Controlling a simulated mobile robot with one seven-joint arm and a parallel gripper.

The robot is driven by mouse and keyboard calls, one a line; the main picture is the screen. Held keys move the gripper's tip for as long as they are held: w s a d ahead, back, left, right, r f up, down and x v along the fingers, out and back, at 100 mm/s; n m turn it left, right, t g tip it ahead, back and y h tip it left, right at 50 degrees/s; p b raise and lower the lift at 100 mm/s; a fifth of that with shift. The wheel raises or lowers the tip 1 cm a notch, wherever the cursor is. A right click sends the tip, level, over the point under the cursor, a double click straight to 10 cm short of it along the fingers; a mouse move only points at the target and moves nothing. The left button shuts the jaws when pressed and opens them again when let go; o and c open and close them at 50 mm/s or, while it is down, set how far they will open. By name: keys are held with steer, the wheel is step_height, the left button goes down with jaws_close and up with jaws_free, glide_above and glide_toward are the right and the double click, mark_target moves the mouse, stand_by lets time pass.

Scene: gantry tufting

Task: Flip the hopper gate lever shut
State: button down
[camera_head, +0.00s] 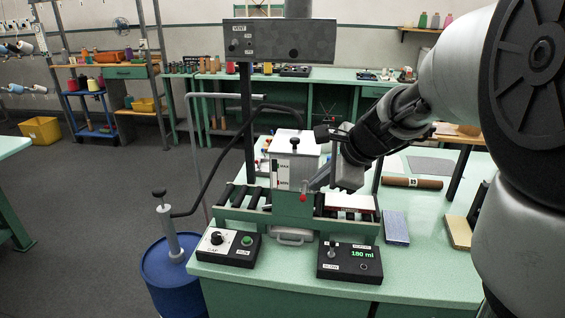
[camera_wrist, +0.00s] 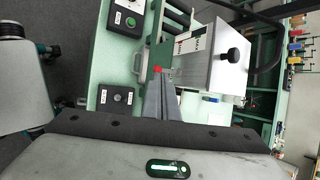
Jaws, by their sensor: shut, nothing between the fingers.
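The hopper (camera_head: 296,158) is a pale box with a black knob on its lid, standing over the green roller frame; it also shows in the wrist view (camera_wrist: 215,60). A small red tip (camera_head: 303,197), apparently the gate lever's end, shows low at the hopper's front. It also shows in the wrist view (camera_wrist: 157,69), right at my fingertips. My gripper (camera_head: 312,186) is shut and empty, reaching in from the right. In the wrist view its grey fingers (camera_wrist: 158,80) point toward the red tip and hide what lies behind them. I cannot tell whether they touch it.
A control box with a knob and green button (camera_head: 230,246) stands at the front left. Another box with a small lever and a "180 ml" display (camera_head: 349,262) stands at the front right. A blue block (camera_head: 395,228) and a brown roll (camera_head: 412,183) lie right. A blue drum (camera_head: 170,270) stands left.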

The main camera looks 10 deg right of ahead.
steer(key=s+v, duration=0.1)
steer(key=v, duration=0.9)
steer(key=shift+a+f+p, duration=0.2)
steer(key=shift+f+p, duration=0.1)
steer(key=shift+f, duration=0.05)
steer(key=s+a+r+n+h+p, duration=0.1)
steer(key=s+a+n+p, duration=0.1)
steer(key=s+n, duration=0.6)
steer(key=s+a+r+n+g+h+p, duration=0.1)
steer(key=s+a+r+n+h+p, duration=0.1)
steer(key=s+n+p, duration=0.3)
steer(key=s+a+n, duration=0.1)
steer(key=s+n, duration=0.3)
steer(key=n, duration=0.3)
steer(key=shift+a, duration=0.1)
